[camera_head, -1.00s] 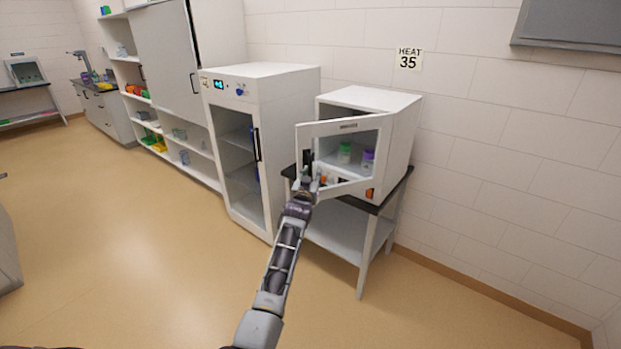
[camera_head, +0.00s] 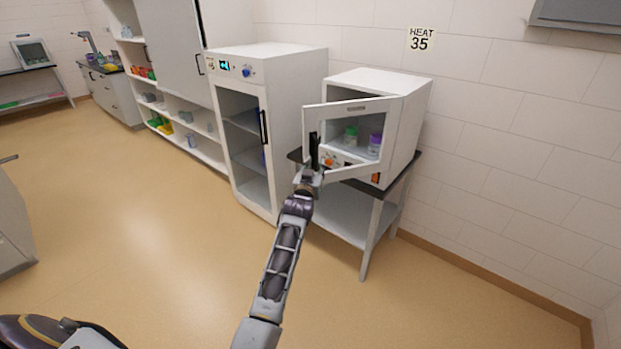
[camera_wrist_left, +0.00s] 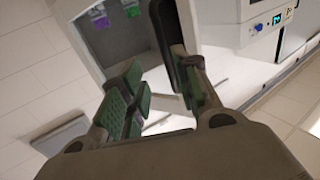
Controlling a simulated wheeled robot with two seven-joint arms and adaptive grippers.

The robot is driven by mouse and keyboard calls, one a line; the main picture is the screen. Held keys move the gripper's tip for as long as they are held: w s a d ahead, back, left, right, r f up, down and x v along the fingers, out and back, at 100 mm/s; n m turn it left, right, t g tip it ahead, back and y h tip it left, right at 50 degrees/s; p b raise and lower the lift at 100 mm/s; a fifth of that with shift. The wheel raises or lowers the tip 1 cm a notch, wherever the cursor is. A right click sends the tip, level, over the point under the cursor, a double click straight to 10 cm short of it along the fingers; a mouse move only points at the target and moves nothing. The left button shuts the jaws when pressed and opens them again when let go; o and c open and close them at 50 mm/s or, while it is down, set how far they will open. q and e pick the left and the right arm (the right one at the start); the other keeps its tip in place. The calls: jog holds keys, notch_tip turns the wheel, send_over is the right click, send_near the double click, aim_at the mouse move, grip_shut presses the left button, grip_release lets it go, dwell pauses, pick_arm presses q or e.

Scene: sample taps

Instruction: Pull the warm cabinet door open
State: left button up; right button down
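The warm cabinet (camera_head: 408,125) is a white box on a small table, under a "HEAT 35" sign. Its white-framed door (camera_head: 350,107) with a clear pane stands partly open, swung out from the right side. The black upright handle (camera_head: 314,150) is at the door's free left edge; it also shows in the left wrist view (camera_wrist_left: 172,40). My left gripper (camera_head: 311,172) is at this handle. In the wrist view its green-padded fingers (camera_wrist_left: 163,98) are apart, with the handle between them, close to the right finger. My right gripper is out of view.
Jars with green (camera_head: 351,131) and purple (camera_head: 375,139) lids stand inside the cabinet. A taller white glass-door cabinet (camera_head: 285,90) stands close on the left. The dark-topped table (camera_head: 401,176) carries the warm cabinet. The floor in front is clear.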

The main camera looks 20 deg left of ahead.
pick_arm(q)
jog(key=shift+s+d, duration=0.25)
jog(key=shift+s, duration=1.25)
jog(key=shift+s+d, duration=0.2)
jog(key=shift+s, duration=1.25)
